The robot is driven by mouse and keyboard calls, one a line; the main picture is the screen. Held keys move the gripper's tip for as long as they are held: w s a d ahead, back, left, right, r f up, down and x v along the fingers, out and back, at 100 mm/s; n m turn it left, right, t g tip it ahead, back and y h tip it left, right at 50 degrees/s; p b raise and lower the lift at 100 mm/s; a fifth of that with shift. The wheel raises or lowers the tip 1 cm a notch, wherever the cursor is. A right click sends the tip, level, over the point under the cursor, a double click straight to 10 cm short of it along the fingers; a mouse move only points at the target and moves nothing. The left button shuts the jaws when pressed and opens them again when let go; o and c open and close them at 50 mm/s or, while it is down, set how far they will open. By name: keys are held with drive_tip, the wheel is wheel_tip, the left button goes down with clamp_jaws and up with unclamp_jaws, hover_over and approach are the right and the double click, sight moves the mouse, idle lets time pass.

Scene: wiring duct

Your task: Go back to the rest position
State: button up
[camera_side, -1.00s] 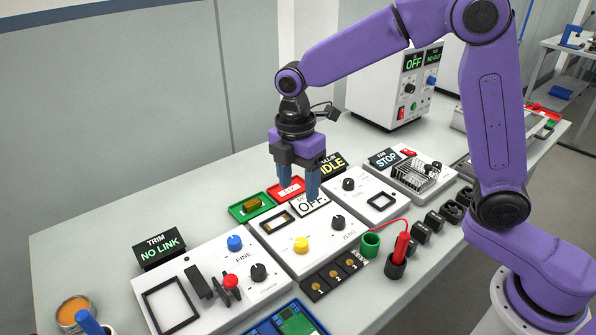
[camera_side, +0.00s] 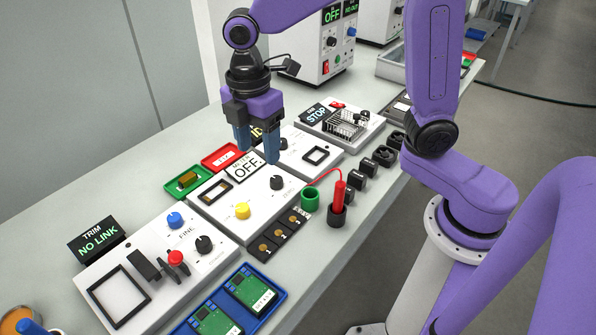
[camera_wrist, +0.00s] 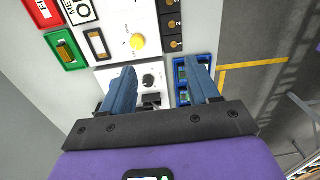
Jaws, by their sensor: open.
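My gripper (camera_side: 256,154) hangs from the purple arm, fingers pointing down. Its two blue fingers are apart with nothing between them. In the wrist view the fingers of my gripper (camera_wrist: 160,85) are spread, with a white panel with a black knob (camera_wrist: 149,80) below. How high the fingers are above the panels is hard to tell.
A green tray (camera_side: 171,189) and red tray (camera_side: 211,161) lie behind the panel. The TRIM panel (camera_side: 143,250) has an upright lever block. A red probe (camera_side: 340,191) stands in a black holder. A blue tray (camera_side: 244,321) holds circuit boards.

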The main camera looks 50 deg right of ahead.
drive_tip(key=s+d+f+m, duration=0.1)
drive_tip(key=s+d+m, duration=0.2)
drive_tip(key=s+d, duration=0.3)
drive_tip(key=s+d+f+m, duration=0.1)
drive_tip(key=s+d, duration=0.4)
drive_tip(key=s, duration=0.9)
drive_tip(key=shift+d+m+t, duration=0.3)
drive_tip(key=shift+d+m, duration=0.05)
drive_tip(key=shift+m, duration=0.55)
drive_tip(key=shift+f, duration=0.1)
